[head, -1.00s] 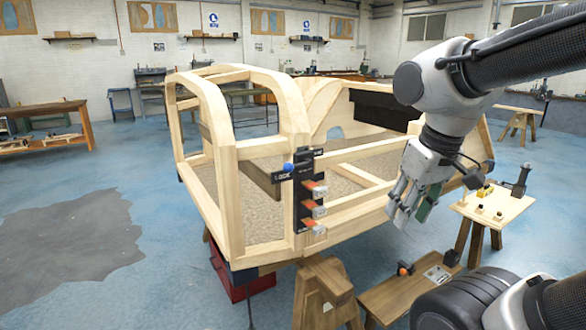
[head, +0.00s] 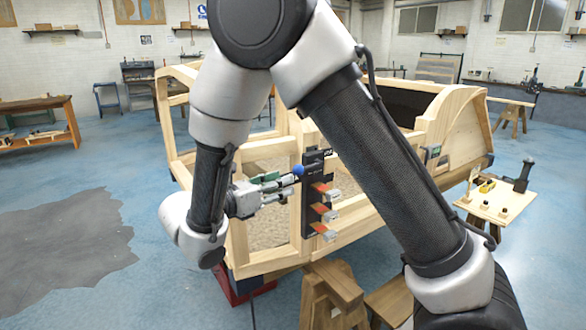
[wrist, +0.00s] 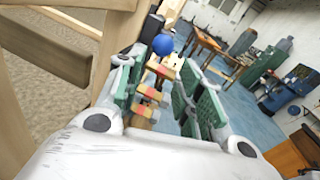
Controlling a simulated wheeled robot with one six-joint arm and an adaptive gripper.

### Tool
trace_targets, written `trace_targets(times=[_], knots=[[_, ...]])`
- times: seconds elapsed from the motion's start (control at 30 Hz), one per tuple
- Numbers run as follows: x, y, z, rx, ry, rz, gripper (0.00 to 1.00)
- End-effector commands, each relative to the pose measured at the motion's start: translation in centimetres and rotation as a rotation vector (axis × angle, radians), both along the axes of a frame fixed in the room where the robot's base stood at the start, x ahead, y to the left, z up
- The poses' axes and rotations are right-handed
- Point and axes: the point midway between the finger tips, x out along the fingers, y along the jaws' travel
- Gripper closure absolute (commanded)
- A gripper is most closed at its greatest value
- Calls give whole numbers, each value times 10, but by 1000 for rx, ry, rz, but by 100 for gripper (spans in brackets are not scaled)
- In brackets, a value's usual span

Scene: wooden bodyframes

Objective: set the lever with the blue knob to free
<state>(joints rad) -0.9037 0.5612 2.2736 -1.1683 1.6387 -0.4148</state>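The blue knob (head: 298,170) sits at the left side of the top of a black lever panel (head: 312,212) on the wooden frame's post. In the head view my gripper (head: 285,188) is just left of the panel, its fingers pointing right toward the knob. The wrist view shows my gripper (wrist: 165,68) open, its green-padded fingers apart. The blue knob (wrist: 163,44) appears in the gap between them, just beyond the tips; I cannot tell whether they touch it. The lever's shaft and the panel's left lettering are hidden behind my gripper.
Several orange-red parts with grey ends (head: 322,209) stick out of the panel below the knob. The wooden bodyframe (head: 262,262) stands around and behind the panel. A small table with tools (head: 497,204) is at the right. The floor at the left is open.

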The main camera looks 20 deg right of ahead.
Motion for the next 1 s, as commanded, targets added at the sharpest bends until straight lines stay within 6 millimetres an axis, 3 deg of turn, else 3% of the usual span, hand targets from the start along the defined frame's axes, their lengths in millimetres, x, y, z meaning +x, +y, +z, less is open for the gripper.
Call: trace_targets(times=[0.07,0.17,0.6,0.93,1.0], knots=[[4,3,12,-64,8,21,64],[6,-4,14,-82,27,14,64],[37,-61,14,-77,27,12,64],[40,-66,13,-76,27,13,64],[40,-66,13,-76,27,13,73]])
